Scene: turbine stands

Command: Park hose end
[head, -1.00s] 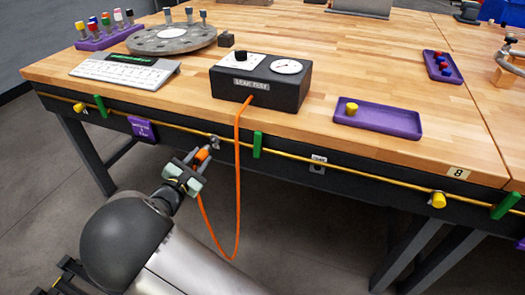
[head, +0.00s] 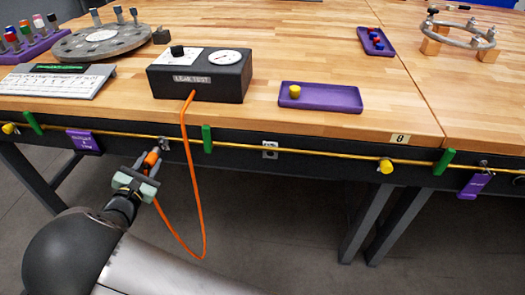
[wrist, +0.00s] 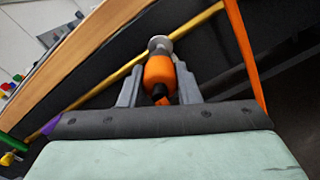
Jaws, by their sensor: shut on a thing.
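The orange hose end (head: 151,158) is between the fingers of my gripper (head: 147,164), just in front of the bench's front edge. My gripper (wrist: 160,90) is shut on it in the wrist view, where the orange hose end (wrist: 159,70) has a silvery tip pointing away from me. A small metal fitting (head: 164,143) shows on the bench front at the tip; I cannot tell whether they are joined. The orange hose (head: 190,170) hangs in a loop from the black leak test box (head: 200,84). A small pale plate with a dark hole (head: 270,150) is on the bench front, right of my gripper.
A yellow rail (head: 325,157) runs along the bench front, with green clips (head: 207,139) and yellow knobs (head: 386,166) on it. A purple tag (head: 84,142) hangs left of my gripper. A purple tray (head: 320,97) lies on the bench. The floor below is open.

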